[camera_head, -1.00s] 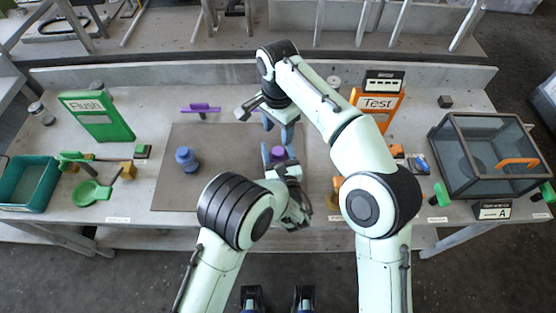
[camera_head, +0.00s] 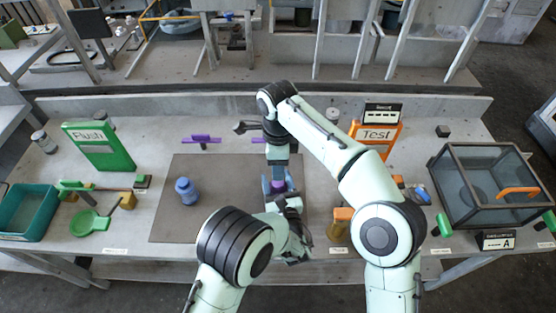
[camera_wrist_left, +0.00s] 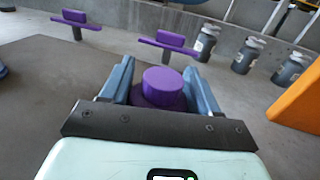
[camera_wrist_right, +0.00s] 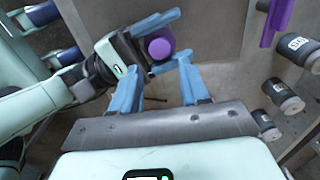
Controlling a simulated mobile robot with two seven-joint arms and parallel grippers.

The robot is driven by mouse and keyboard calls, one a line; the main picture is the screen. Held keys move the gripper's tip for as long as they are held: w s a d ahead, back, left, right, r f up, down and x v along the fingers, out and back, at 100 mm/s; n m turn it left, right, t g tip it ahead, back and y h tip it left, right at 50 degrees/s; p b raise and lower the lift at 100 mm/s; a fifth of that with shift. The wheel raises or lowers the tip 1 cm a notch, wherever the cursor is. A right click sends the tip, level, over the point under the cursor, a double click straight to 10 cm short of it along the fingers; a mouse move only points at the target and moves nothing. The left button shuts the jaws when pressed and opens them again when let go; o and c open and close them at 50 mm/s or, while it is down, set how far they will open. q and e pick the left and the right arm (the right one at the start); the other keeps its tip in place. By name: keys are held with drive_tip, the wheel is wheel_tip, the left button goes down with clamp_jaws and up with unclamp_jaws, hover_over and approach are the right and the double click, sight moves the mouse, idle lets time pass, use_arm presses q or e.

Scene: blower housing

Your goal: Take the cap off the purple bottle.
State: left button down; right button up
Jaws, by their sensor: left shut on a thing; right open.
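The purple bottle is held upright in my left gripper (camera_wrist_left: 160,88), which is shut on it. Its round purple cap (camera_wrist_left: 164,80) stands up between the blue fingers; most of the body is hidden. The cap also shows in the head view (camera_head: 278,185), over the right part of the mat, and in the right wrist view (camera_wrist_right: 159,48). My right gripper (camera_wrist_right: 157,70) is open and empty, fingers pointing towards the cap. In the right wrist view the cap lies between and beyond its fingertips; I cannot tell whether they touch.
A blue bottle (camera_head: 187,191) stands on the grey mat (camera_head: 225,220). A purple-topped stand (camera_head: 201,139) is behind it. The green Flush panel (camera_head: 100,147), teal tray (camera_head: 28,212), orange Test panel (camera_head: 376,137) and clear-walled box (camera_head: 488,185) surround the mat. The mat's left half is mostly clear.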

sight(278, 182)
wheel_tip(278, 182, down, 7)
drive_tip(key=shift+r, duration=0.1)
idle(0.3)
clamp_jaws()
drive_tip(key=n, duration=0.6)
drive_tip(key=shift+n, duration=0.4)
drive_tip(key=shift+o, duration=1.3)
unclamp_jaws()
